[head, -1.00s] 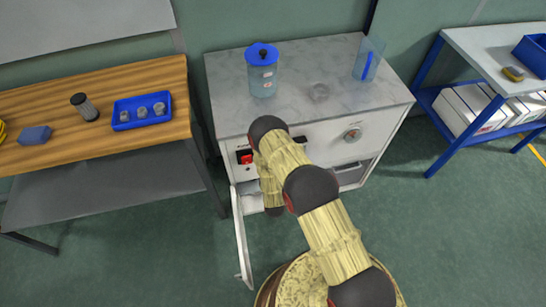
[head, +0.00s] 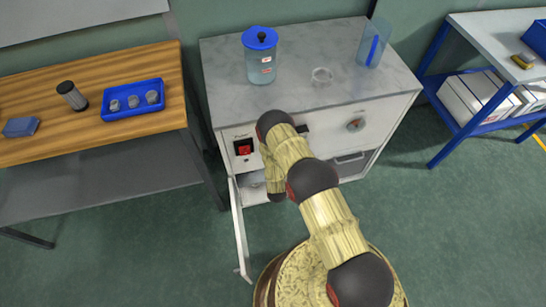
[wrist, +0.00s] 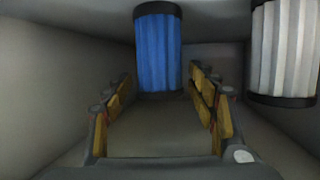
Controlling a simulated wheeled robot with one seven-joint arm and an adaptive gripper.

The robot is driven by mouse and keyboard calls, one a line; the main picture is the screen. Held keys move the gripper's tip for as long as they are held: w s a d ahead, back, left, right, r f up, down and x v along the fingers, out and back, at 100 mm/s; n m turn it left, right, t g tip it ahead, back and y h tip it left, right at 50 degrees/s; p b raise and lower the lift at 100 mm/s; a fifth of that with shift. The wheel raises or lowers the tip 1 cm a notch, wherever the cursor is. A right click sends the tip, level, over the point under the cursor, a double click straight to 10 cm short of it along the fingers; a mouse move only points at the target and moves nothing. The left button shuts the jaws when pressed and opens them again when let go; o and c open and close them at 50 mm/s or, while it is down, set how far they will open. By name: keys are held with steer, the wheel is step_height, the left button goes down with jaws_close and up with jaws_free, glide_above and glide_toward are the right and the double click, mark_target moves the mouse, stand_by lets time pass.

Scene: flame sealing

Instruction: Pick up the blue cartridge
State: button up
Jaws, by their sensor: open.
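The blue cartridge (wrist: 158,50), a ribbed cylinder with dark end caps, stands upright inside a grey compartment in the wrist view. My gripper (wrist: 162,88) is open, its two fingers reaching forward on either side of the line to the cartridge. The cartridge is centred just beyond the fingertips, and I cannot tell whether its base is between them. In the head view my arm reaches into the front of the white cabinet (head: 375,115), and my fingers and the blue cartridge are hidden there.
A white ribbed cartridge (wrist: 284,48) stands close on the right in the compartment. The compartment wall (wrist: 50,85) is on the left. The cabinet's open door (head: 240,230) stands left of my arm.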

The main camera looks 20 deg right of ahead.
steer(key=shift+w, duration=0.25)
steer(key=shift+c, duration=1.1)
steer(key=c, duration=1)
steer(key=shift+r, duration=0.1)
